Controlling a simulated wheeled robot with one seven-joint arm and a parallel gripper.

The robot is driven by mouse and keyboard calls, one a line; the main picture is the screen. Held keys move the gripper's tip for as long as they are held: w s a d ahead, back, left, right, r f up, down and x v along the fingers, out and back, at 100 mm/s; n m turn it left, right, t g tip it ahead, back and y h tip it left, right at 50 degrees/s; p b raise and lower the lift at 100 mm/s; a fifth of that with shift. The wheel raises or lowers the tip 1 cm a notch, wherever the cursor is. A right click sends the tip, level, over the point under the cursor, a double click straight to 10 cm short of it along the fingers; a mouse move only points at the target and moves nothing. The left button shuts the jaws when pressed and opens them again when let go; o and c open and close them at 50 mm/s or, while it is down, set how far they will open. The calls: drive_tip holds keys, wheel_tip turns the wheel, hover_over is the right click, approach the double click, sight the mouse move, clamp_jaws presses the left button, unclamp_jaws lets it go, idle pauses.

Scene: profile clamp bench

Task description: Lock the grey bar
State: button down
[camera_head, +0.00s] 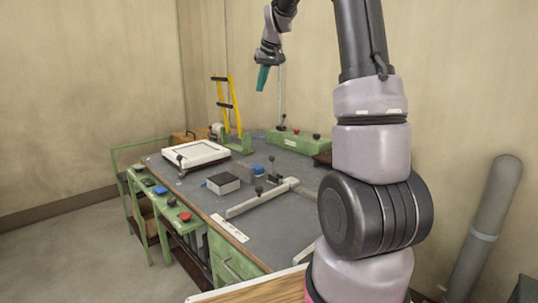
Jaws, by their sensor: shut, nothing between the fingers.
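A light grey bar (258,201) lies slantwise across the right middle of the bench top. A small upright post with a black knob (272,170) stands behind the bar, and a second black knob (258,190) shows at its middle; I cannot tell whether either clamps it. My gripper (262,78) has teal fingers, points down, and is shut and empty. It is high above the back of the bench, well apart from the bar. The bar's right end is close to my arm in the picture.
A white framed plate (196,155) lies at the left. A yellow upright frame (227,105) and green base (297,141) stand behind. Red button (185,217) at the front edge.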

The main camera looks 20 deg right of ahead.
drive_tip(key=w+d+f+n, duration=0.1)
drive_tip(key=w+d+f, duration=0.2)
drive_tip(key=w+f, duration=0.3)
drive_tip(key=w+d+f+n+g, duration=0.1)
drive_tip(key=w+d+f, duration=0.2)
drive_tip(key=w+f, duration=0.3)
drive_tip(key=w+d+f+n, duration=0.1)
drive_tip(key=w+d+f, duration=0.3)
drive_tip(key=w+f, duration=0.3)
wheel_tip(320, 180, down, 5)
drive_tip(key=shift+f, duration=0.1)
drive_tip(key=shift+f, duration=0.1)
wheel_tip(320, 180, down, 9)
drive_tip(key=shift+s, duration=0.35)
drive_tip(key=shift+d+f, duration=0.1)
drive_tip(key=shift+s+d, duration=0.1)
drive_tip(key=shift+s, duration=0.2)
